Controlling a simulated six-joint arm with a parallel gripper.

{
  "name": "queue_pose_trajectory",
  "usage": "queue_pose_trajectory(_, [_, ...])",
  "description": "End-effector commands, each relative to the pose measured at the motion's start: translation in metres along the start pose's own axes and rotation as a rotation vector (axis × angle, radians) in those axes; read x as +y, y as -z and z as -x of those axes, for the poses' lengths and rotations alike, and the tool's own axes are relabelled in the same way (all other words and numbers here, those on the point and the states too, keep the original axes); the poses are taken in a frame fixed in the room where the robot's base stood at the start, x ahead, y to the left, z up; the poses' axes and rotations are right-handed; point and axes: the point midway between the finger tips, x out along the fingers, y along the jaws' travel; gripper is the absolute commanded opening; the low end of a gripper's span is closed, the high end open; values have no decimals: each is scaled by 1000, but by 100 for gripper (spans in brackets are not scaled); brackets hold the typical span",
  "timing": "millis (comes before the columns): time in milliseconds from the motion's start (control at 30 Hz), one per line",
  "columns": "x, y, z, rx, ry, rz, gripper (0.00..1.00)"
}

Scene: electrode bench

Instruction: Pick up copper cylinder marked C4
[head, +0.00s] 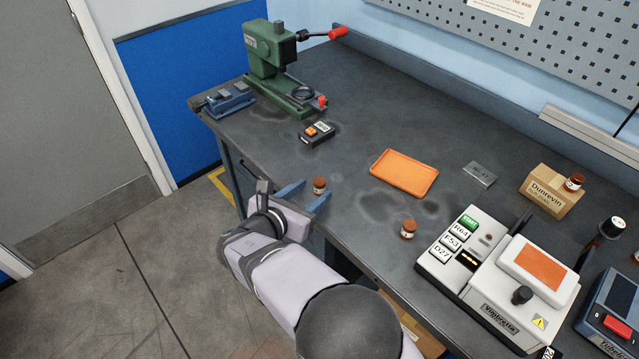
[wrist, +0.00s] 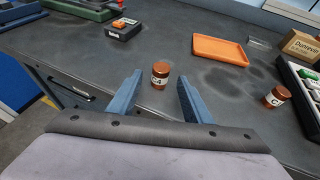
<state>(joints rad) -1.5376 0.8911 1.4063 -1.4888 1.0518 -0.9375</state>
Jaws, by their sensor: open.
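The copper cylinder marked C4 (wrist: 160,76) stands upright on the bench in the wrist view, its white label facing me. It also shows in the head view (head: 319,186) near the bench's front edge. My gripper (wrist: 153,88) has two blue fingers, spread wide. The cylinder stands between the lines of the fingers, around or just beyond their tips, and I see no contact. In the head view my gripper (head: 316,192) is low over the front edge of the bench.
A second copper cylinder (head: 408,229) stands to the right, and a third (head: 574,181) sits on a cardboard box (head: 548,196). An orange tray (head: 404,174) lies behind. A small black box (head: 317,133), a green press (head: 275,70) and a white machine (head: 497,270) stand around.

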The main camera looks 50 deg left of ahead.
Motion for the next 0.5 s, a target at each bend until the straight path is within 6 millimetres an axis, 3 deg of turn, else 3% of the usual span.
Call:
queue_pose_trajectory(200, [-1,-1,-24,0,2,0,45])
queue_pose_trajectory(500, [0,0,-28,0,0,0,45])
